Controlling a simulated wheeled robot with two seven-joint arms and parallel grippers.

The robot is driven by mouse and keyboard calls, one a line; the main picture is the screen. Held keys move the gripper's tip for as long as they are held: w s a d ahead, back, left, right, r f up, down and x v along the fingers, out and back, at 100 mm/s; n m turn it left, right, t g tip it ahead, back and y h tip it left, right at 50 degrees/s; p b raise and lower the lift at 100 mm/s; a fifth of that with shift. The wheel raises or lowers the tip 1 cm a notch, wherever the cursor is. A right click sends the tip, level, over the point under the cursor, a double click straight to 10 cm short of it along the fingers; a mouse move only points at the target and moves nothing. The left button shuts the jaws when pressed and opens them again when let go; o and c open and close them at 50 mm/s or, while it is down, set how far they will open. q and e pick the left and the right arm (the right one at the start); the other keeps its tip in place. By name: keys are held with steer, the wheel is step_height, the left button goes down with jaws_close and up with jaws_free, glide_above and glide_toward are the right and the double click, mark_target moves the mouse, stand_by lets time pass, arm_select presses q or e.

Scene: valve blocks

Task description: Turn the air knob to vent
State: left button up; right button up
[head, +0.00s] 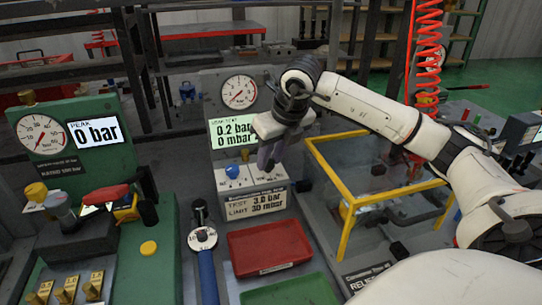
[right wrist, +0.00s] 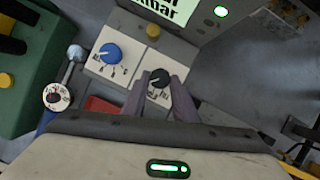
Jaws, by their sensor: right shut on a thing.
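The test unit's panel carries a blue knob (head: 232,171) on a white plate, also clear in the right wrist view (right wrist: 111,53). Beside it, on its own white plate, is a black knob (right wrist: 157,77), hidden behind my gripper in the head view. My right gripper (head: 268,160) is at this panel, and in the right wrist view its fingers (right wrist: 158,84) are closed on either side of the black knob. The lettering around both knobs is too small to read, so I cannot tell which is marked air. My left gripper is not in view.
The unit's display (head: 233,130) reads 0.2 bar and 0 mbar, below a round gauge (head: 237,92). A red tray (head: 268,247) lies in front. A yellow-framed enclosure (head: 345,200) stands right. A green stand (head: 75,140) with a red-handled part (head: 107,195) is at left.

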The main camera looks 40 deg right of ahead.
stand_by(0.4)
steer(key=o, duration=1.1)
steer(key=shift+c, duration=0.2)
steer(key=v, duration=1)
steer(key=shift+r, duration=0.2)
steer(key=shift+s, duration=0.1)
